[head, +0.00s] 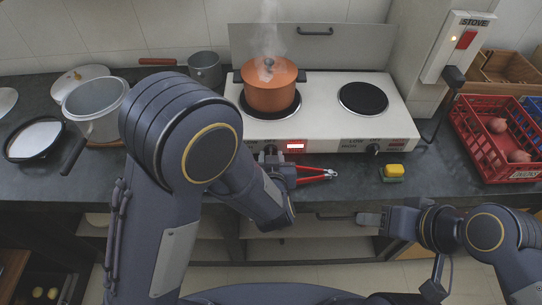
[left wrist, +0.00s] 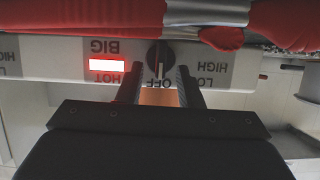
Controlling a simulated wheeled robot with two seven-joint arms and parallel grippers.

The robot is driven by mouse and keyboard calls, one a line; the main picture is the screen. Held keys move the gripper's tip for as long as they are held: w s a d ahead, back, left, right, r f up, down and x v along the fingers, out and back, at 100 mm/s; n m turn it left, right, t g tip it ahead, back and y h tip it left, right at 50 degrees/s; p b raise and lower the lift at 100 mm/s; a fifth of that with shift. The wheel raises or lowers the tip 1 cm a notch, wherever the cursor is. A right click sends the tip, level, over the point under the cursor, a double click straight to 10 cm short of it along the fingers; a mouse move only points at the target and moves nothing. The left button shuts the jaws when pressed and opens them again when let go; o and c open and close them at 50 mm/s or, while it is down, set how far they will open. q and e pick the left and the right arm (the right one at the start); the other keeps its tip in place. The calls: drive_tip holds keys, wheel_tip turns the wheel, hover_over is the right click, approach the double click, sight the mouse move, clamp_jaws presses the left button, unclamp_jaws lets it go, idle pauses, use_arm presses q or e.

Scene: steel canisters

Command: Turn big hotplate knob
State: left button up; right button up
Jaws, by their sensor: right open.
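The white two-plate hotplate (head: 325,90) stands on the dark counter, with an orange pot (head: 270,88) steaming on its left plate. The big knob (left wrist: 160,54) is black and round, beside a lit red HOT display (left wrist: 107,65) and the BIG label. My left gripper (left wrist: 159,72) is open, its two fingers apart with the knob between or just ahead of their tips; contact cannot be told. In the head view, my left gripper (head: 272,160) is at the panel's left end, partly covering the knob. My right gripper (head: 368,219) is open and empty, low before the counter.
Red-handled tongs (head: 318,174) lie close to my left gripper. A yellow-and-green sponge (head: 392,172) is on the counter. Another knob (head: 373,150) is at the panel's right. A red crate (head: 470,145) stands right; pots and a pan (head: 35,139) stand left.

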use_arm(q)
drive_tip(key=v, duration=0.7)
drive_tip(key=s, duration=0.8)
drive_tip(key=shift+p, duration=0.4)
idle(0.6)
